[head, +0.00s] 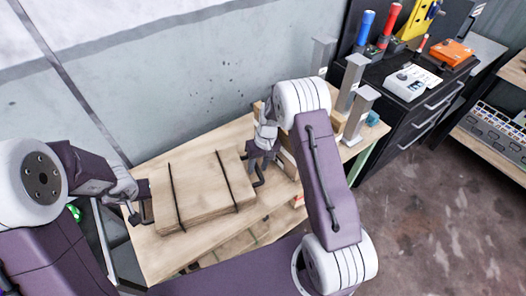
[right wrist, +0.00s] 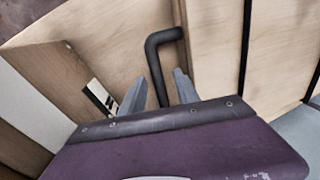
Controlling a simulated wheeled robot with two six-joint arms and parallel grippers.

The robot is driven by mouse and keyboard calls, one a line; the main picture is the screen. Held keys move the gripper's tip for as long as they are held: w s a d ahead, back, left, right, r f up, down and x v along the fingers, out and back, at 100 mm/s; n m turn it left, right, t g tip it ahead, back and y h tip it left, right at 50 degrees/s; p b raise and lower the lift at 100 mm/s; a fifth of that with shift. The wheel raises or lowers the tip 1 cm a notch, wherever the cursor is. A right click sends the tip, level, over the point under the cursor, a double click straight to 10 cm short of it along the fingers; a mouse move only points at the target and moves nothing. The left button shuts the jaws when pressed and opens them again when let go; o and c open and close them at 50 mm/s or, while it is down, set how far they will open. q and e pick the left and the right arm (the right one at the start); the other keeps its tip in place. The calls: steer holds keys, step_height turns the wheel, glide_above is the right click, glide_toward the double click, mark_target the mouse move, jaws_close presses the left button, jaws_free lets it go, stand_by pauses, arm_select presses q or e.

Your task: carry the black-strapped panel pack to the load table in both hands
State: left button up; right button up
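The panel pack (head: 203,192), a flat stack of light wood with two black straps, lies on a light wooden table (head: 160,255). It has a dark bent handle at each end. My left gripper (head: 137,205) is at the handle on the pack's left end; its fingers are too small to tell open from shut. My right gripper (head: 258,165) is at the right-end handle. In the right wrist view, the fingers of my right gripper (right wrist: 160,82) stand apart, with the black handle (right wrist: 158,62) between them. The strapped pack (right wrist: 215,50) shows at right there.
Wooden parts and grey metal posts (head: 347,85) stand at the table's right end, close to my right arm. A dark drawer cabinet (head: 415,115) with tools stands beyond, and a wooden shelf unit (head: 500,140) is at far right. Open floor (head: 430,220) lies at lower right.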

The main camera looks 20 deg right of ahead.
step_height(320, 180, up, 9)
steer(key=shift+s, duration=0.1)
stand_by(0.4)
